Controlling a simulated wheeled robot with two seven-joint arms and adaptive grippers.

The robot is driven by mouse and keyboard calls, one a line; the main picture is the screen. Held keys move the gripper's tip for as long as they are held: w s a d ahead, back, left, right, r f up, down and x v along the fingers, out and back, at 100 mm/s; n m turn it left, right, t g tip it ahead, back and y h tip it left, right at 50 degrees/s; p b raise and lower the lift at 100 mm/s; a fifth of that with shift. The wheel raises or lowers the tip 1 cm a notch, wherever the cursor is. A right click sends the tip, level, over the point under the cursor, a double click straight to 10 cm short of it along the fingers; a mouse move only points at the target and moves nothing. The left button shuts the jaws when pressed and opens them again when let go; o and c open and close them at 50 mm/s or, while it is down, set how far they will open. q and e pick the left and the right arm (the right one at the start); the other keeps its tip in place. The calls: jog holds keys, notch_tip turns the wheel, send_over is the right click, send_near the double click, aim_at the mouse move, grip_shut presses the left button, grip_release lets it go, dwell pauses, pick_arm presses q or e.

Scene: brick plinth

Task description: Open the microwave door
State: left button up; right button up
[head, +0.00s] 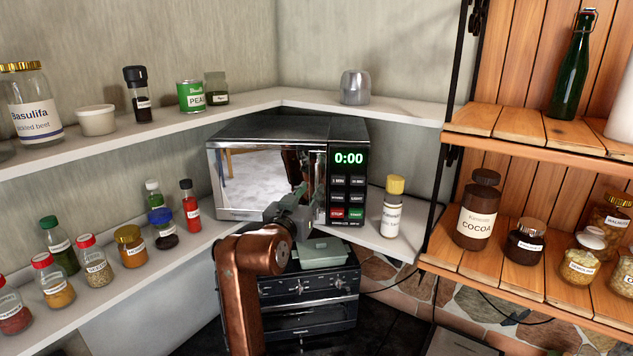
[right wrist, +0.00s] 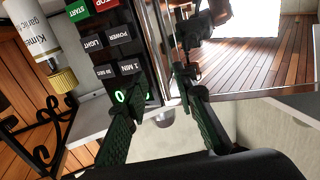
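The microwave (head: 268,128) stands on the corner shelf, its mirror-like door (head: 250,180) looking shut. Its control panel (head: 348,190) is at the right and its green display reads 0:00. My right gripper (head: 300,197) is in front of the door's right part, close to the upright handle side. In the right wrist view, which is turned over, my right gripper (right wrist: 160,88) has its fingers apart. One finger is before the control panel (right wrist: 105,45), the other before the reflective door (right wrist: 270,60). A bright upright strip, seemingly the handle, shows between them; contact cannot be told. My left gripper is out of view.
A yellow-capped bottle (head: 391,208) stands right of the microwave; it also shows in the right wrist view (right wrist: 35,35). A dark oven (head: 310,295) with a grey-green dish (head: 322,253) on top is below. Small spice jars line the lower left shelf.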

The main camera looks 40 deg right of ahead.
aim_at(316, 184)
jog(key=p+x, duration=0.1)
jog(key=x, duration=0.4)
jog(key=shift+p, duration=0.3)
jog(key=shift+w+d, duration=0.2)
jog(key=shift+d, duration=0.05)
jog(key=shift+c, duration=0.2)
grip_shut()
